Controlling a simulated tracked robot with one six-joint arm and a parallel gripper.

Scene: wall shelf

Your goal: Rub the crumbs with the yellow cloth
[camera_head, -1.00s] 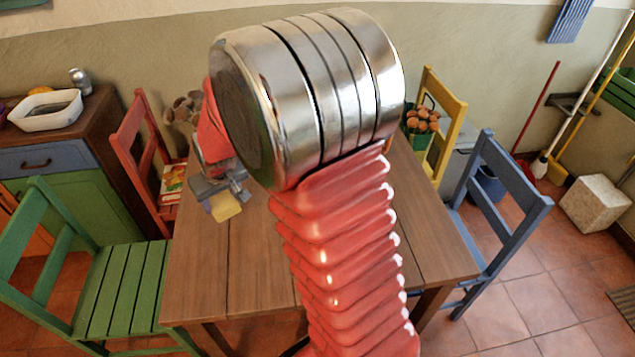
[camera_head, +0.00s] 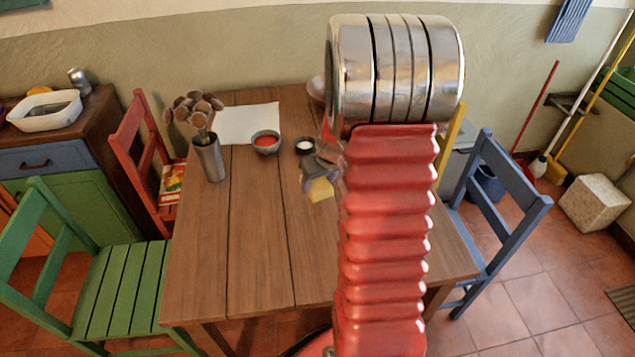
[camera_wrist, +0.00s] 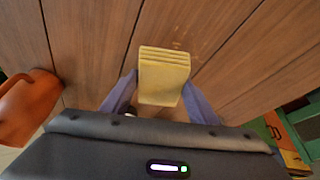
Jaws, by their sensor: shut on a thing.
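The yellow cloth (camera_wrist: 165,75) is a folded, layered pad in the wrist view, held between the two blue-grey fingers of my gripper (camera_wrist: 160,92). In the head view, the cloth (camera_head: 320,189) shows as a small yellow patch below my gripper (camera_head: 318,174), over the middle of the wooden table (camera_head: 260,210). I cannot tell whether it touches the tabletop. A few pale specks, perhaps the crumbs (camera_wrist: 178,44), lie on the boards just beyond the cloth in the wrist view. My arm hides the table's right part in the head view.
A grey vase (camera_head: 209,160) with brown heads stands at the table's left. A bowl of red stuff (camera_head: 266,142), a small dark bowl with white contents (camera_head: 305,145) and a white sheet (camera_head: 248,122) are near the back. Chairs surround the table. The front left tabletop is clear.

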